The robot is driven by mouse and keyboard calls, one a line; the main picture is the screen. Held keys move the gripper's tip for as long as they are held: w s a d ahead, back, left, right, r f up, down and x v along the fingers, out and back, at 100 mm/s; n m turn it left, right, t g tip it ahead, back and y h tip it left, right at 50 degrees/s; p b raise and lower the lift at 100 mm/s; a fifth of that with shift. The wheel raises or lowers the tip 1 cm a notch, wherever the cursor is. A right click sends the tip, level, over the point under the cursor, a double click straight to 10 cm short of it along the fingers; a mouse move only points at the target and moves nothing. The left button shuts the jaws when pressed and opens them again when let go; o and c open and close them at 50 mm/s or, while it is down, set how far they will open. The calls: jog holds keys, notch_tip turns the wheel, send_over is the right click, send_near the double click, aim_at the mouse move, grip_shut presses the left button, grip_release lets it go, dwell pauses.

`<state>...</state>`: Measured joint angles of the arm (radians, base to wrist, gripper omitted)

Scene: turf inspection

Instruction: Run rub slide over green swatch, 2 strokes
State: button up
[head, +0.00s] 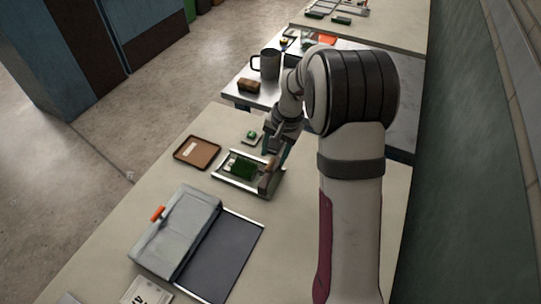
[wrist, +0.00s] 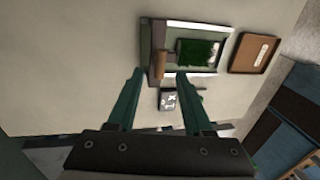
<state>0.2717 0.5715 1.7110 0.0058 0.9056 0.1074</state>
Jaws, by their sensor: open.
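The green swatch (head: 242,166) lies on a shallow metal-edged tray (head: 222,178) on the near table. In the wrist view the swatch (wrist: 198,53) is at the upper right. A block with a wooden grip, seemingly the rub slide (head: 265,180), stands at the tray's right end, beside the swatch. In the wrist view its grip (wrist: 160,62) shows just beyond and between my fingertips. My gripper (wrist: 160,74) is open, its two teal fingers apart with nothing held. In the head view my gripper (head: 274,158) is above that end of the tray, partly hidden by my arm.
A brown tray (head: 187,160) with a pale label lies left of the swatch tray. A small white card (head: 248,140) with a green piece lies behind. A grey case (head: 180,232) and dark panel (head: 230,254) are in front. A mug (head: 268,64) stands on the farther table.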

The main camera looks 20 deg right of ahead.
aim_at(271, 164)
jog(key=shift+w+a+f, duration=0.15)
jog(key=shift+f, duration=0.75)
jog(key=shift+w+a+f, duration=0.1)
jog(key=shift+f, duration=0.8)
grip_shut()
